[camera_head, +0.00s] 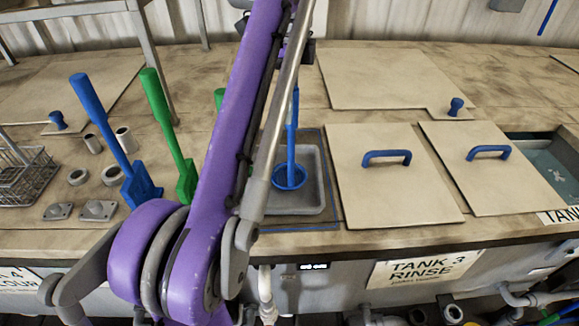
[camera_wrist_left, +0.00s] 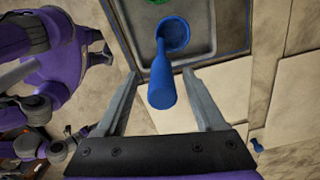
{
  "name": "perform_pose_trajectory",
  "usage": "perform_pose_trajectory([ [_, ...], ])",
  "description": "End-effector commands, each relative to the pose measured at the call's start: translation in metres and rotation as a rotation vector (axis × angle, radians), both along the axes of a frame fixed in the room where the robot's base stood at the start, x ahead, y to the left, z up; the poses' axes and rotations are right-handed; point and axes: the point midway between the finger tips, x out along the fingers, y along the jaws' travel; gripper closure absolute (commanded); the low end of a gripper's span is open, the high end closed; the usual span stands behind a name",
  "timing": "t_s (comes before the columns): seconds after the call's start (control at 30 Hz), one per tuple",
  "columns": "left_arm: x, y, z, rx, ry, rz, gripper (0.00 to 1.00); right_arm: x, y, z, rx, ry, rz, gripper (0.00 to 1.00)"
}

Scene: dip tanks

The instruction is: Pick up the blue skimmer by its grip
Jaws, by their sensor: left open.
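The blue skimmer (camera_head: 291,150) stands upright in a grey tray (camera_head: 312,200) in the head view, its round bowl at the bottom and its shaft rising. My purple left arm hides part of the tray's left side. In the left wrist view the skimmer's thick blue grip (camera_wrist_left: 162,88) points toward the camera, with its bowl beyond. My left gripper (camera_wrist_left: 160,75) is open, with one finger on each side of the grip; a gap shows on both sides. The gripper is mostly hidden behind the arm in the head view. My right gripper is not in view.
Blue (camera_head: 103,118) and green (camera_head: 165,120) paddles stand left of my arm, near a wire basket (camera_head: 25,172). Another green handle (camera_head: 219,97) is partly hidden behind the arm. Lids with blue handles (camera_head: 387,158) lie right of the tray. An open tank (camera_head: 550,160) is at far right.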

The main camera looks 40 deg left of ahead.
Motion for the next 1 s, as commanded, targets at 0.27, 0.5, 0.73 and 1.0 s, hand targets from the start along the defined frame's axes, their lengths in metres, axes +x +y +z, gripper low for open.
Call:
perform_pose_trajectory([
  [0.27, 0.001, 0.003, -0.035, 0.0, 0.001, 0.001, 0.29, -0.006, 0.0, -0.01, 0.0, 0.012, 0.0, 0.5],
  [0.5, 0.001, 0.003, -0.054, 0.0, -0.001, 0.0, 0.29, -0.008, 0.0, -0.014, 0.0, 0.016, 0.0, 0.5],
  [0.73, 0.002, 0.003, -0.053, 0.0, -0.002, 0.0, 0.36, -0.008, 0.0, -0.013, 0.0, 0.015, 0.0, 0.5],
  [1.0, 0.002, 0.003, -0.053, 0.0, -0.002, 0.001, 0.85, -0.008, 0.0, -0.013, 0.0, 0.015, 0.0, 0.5],
])
